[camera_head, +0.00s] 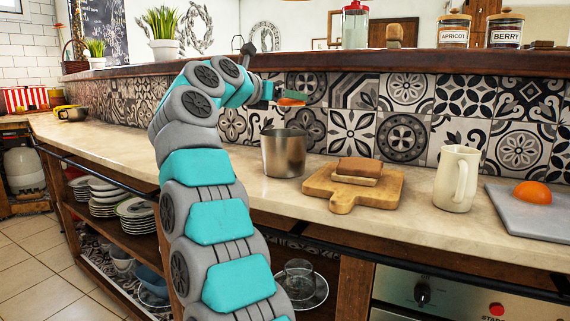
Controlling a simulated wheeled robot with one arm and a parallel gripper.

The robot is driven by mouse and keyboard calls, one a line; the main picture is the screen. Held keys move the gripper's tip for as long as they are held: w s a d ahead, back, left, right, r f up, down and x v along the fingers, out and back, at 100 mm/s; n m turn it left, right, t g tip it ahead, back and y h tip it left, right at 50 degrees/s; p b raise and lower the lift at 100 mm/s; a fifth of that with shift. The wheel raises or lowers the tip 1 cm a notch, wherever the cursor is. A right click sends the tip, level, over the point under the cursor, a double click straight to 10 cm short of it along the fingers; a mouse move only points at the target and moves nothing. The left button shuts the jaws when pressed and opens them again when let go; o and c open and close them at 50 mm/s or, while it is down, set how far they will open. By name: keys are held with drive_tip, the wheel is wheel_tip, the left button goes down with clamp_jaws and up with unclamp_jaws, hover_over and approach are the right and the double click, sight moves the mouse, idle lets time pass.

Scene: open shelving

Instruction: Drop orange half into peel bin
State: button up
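My gripper (283,94) is raised in front of the tiled backsplash. A small orange piece, which looks like an orange half (290,101), shows between its teal fingers, partly hidden by them. The gripper appears shut on it. A metal bin (283,158), open at the top, stands upright on the counter below the gripper. The held piece appears above the bin's mouth and apart from it; the exact depth is hard to tell. Another orange half (533,192) lies dome up on a grey board (530,220) at the far right.
A wooden board (345,199) with a bread-like brown block (359,166) lies right of the bin. A cream pitcher (456,180) stands farther right. A raised wooden ledge (400,63) runs behind, with jars and plants. The counter left of my arm is mostly clear.

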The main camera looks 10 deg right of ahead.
wheel_tip(320, 180, down, 2)
drive_tip(key=shift+f+b, duration=0.1)
drive_tip(key=shift+b, duration=0.5)
drive_tip(key=o, duration=1.2)
drive_tip(key=shift+o, duration=0.2)
drive_tip(key=b+v, duration=0.1)
drive_tip(key=v, duration=0.7)
